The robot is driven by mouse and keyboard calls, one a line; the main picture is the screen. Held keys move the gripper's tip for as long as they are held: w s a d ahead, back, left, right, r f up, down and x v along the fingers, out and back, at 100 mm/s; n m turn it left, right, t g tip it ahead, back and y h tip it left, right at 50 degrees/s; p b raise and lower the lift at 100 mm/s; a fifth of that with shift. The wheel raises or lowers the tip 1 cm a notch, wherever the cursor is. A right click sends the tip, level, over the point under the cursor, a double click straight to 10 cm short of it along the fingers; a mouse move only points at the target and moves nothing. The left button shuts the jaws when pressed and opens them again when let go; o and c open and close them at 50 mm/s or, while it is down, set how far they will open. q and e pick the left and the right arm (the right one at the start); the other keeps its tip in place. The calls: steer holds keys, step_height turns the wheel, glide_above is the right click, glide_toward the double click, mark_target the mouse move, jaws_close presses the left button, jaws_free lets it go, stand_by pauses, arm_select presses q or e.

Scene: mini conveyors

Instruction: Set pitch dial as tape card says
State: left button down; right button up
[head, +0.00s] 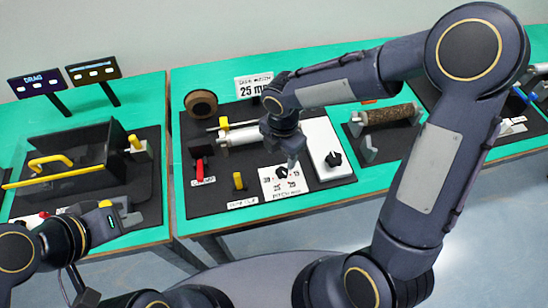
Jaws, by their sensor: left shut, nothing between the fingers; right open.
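The white tape card (253,86) stands at the back of the middle table; its large text begins "25 m" and the rest is hidden behind my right arm. The pitch dial is a small black knob (282,173) on a white marked plate (293,188), with a partly readable "PITCH" label at the front. My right gripper (291,160) points down just above and behind the knob, partly covering the plate. It is open; whether it touches the knob cannot be told. My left gripper (126,212) is shut and empty at the left table's front.
A white roller (245,135) lies behind. A black tray (70,165) is on the left table.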

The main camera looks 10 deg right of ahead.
mark_target(281, 170)
step_height(281, 170, down, 8)
steer(key=shift+r, duration=0.15)
stand_by(0.3)
steer(key=c, duration=1)
steer(key=shift+o, duration=0.2)
steer(key=shift+m+b, duration=1.15)
steer(key=shift+m, duration=0.25)
steer(key=m+b, duration=0.1)
steer(key=m, duration=0.1)
steer(key=shift+w+m+b, duration=0.1)
steer(key=shift+m+b, duration=0.3)
steer(key=m+b, duration=0.2)
steer(key=m, duration=0.1)
steer(key=shift+w+m+b, duration=0.1)
steer(key=shift+m+b, duration=0.5)
steer(key=shift+m, duration=1)
steer(key=shift+r, duration=0.1)
